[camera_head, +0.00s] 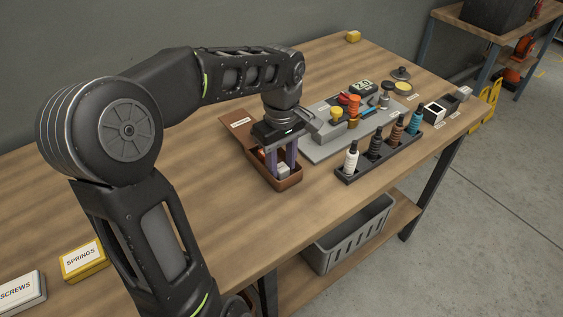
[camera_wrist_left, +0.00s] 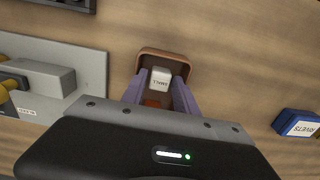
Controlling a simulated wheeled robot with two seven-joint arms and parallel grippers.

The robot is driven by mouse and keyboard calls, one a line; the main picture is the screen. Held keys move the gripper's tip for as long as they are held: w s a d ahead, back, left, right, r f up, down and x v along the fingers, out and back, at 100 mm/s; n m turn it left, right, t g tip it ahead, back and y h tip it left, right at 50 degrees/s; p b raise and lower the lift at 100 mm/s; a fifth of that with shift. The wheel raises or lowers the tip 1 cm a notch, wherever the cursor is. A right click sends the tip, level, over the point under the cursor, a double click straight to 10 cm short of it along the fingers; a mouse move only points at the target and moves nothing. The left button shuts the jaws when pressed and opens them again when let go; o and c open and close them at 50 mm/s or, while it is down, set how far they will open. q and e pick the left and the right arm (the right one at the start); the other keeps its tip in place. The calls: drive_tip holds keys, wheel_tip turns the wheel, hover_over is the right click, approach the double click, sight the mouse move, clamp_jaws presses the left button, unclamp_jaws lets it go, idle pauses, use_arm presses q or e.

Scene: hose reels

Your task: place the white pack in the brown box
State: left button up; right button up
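The brown box (camera_head: 289,184) stands on the workbench with its labelled lid (camera_head: 238,121) lying open behind it. The white pack (camera_head: 283,169) is inside the box, near the end closest to the front edge. In the left wrist view the pack (camera_wrist_left: 160,80) shows a printed label, and the box rim (camera_wrist_left: 165,53) curves around it. My left gripper (camera_head: 281,166) reaches down into the box with its two purple fingers on either side of the pack. In the left wrist view the fingers (camera_wrist_left: 163,82) are apart, with a gap beside the pack. My right gripper is out of view.
An orange item (camera_wrist_left: 152,103) also lies in the box. A grey board (camera_head: 320,151) with small parts stands right of it, and a black rack (camera_head: 349,177) of bottles in front. A yellow springs box (camera_head: 84,261) is at the left. A grey bin (camera_head: 350,235) sits below.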

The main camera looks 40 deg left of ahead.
sight(282, 166)
use_arm(q)
wheel_tip(282, 166, up, 6)
drive_tip(key=shift+w+f, duration=0.1)
wheel_tip(282, 166, up, 7)
drive_tip(key=p, duration=0.4)
drive_tip(key=shift+f+p, duration=0.2)
drive_tip(key=shift+p, duration=0.2)
